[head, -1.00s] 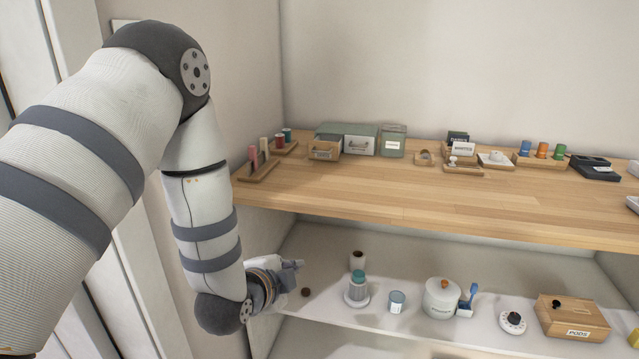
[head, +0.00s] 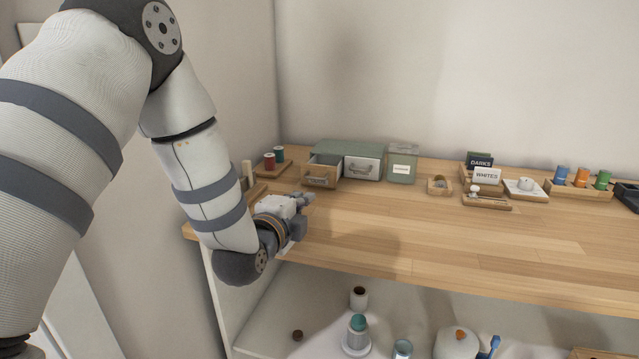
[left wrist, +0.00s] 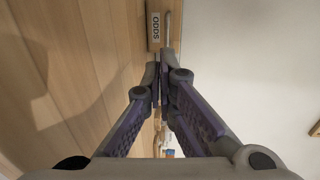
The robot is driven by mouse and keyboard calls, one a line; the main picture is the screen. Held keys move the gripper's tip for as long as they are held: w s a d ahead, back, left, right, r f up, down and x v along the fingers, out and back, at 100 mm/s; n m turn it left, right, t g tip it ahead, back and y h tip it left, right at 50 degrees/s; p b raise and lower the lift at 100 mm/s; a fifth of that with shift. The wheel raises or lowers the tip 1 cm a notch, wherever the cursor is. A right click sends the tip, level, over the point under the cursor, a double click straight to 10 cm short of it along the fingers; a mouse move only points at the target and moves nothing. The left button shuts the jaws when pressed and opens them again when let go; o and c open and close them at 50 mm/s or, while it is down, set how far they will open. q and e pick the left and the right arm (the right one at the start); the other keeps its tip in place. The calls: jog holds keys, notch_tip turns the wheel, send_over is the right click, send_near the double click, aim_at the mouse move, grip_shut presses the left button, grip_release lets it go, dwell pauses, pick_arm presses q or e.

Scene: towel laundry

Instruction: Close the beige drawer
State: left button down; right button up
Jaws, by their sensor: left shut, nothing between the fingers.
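The beige drawer (head: 320,178) is the left wooden drawer of a green-topped cabinet (head: 350,148) on the wooden counter. It stands pulled out, with its inside showing and a handle and label on its front. The cabinet's right drawer (head: 363,168), grey-white, looks shut. My left gripper (head: 304,203) is shut and empty, near counter height, in front of the beige drawer and a little below it in the picture. In the left wrist view the gripper's fingertips (left wrist: 159,66) are together, close to a wooden piece labelled ODDS (left wrist: 154,30); I cannot tell if it is the drawer front.
Spools (head: 269,161) on a wooden stand are left of the drawer. A green labelled canister (head: 402,165) is right of the cabinet, then a small wooden holder (head: 440,186) and signs (head: 487,176). The front of the counter (head: 400,235) is clear. A lower shelf holds jars.

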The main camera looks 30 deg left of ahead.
aim_at(315, 202)
pick_arm(q)
jog(key=shift+w+a, duration=0.1)
jog(key=shift+w, duration=0.35)
jog(key=x, duration=0.7)
jog(key=shift+f, duration=0.25)
jog(key=shift+w+a+r+b, duration=0.1)
jog(key=shift+w+r+b, duration=0.05)
jog(key=shift+w+b, duration=0.2)
pick_arm(e)
jog(key=shift+s+f, duration=0.35)
jog(key=shift+s, duration=0.4)
jog(key=shift+d, duration=0.1)
